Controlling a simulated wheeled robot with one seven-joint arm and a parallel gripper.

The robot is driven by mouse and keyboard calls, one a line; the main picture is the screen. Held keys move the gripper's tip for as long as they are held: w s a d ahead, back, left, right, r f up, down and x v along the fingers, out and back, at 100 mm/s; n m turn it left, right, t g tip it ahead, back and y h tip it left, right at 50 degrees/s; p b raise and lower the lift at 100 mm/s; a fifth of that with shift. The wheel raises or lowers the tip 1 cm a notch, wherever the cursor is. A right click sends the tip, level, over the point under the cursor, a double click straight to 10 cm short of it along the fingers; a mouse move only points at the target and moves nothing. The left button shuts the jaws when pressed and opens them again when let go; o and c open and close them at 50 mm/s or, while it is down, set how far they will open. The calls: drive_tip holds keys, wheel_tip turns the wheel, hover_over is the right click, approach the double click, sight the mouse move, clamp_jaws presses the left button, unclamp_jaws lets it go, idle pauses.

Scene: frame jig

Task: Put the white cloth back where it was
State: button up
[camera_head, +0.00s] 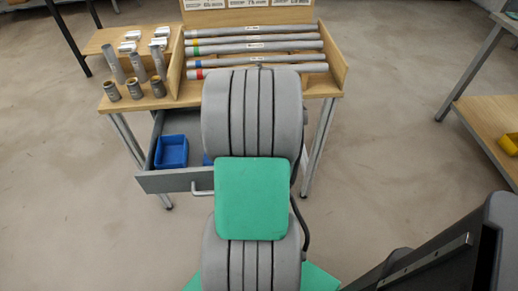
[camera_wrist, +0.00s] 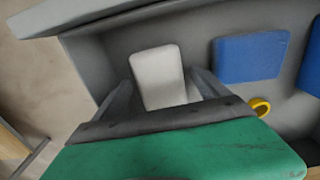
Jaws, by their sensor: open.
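A white folded, rounded pad that looks like the cloth (camera_wrist: 158,70) shows in the wrist view inside the open grey drawer (camera_head: 172,181). My gripper (camera_wrist: 162,84) is over the drawer, its two grey fingers open, one on each side of the white cloth in the picture. The cloth's lower end is hidden by my wrist, and I cannot tell whether the fingers touch it. In the head view my own arm hides the gripper and the cloth.
A blue bin (camera_head: 171,151) sits in the drawer; a blue block-like shape (camera_wrist: 250,57) and a yellow ring (camera_wrist: 260,106) lie beside the cloth. The wooden bench (camera_head: 180,97) above holds grey tubes (camera_head: 250,47), metal cylinders (camera_head: 135,88) and white pieces (camera_head: 130,40).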

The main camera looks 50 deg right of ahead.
wheel_tip(320, 180, up, 12)
drive_tip(key=p, duration=0.1)
drive_tip(key=w+a+n, duration=0.2)
drive_tip(key=w+a, duration=0.1)
drive_tip(key=a, duration=0.3)
drive_tip(key=w+a+n, duration=0.2)
drive_tip(key=w+a, duration=0.2)
drive_tip(key=a, duration=0.3)
drive_tip(key=s+a+f+n+t, duration=0.1)
drive_tip(key=a+n, duration=0.5)
drive_tip(key=a, duration=1.3)
drive_tip(key=shift+s+t, duration=0.5)
drive_tip(key=shift+t, duration=0.1)
drive_tip(key=shift+f, duration=0.1)
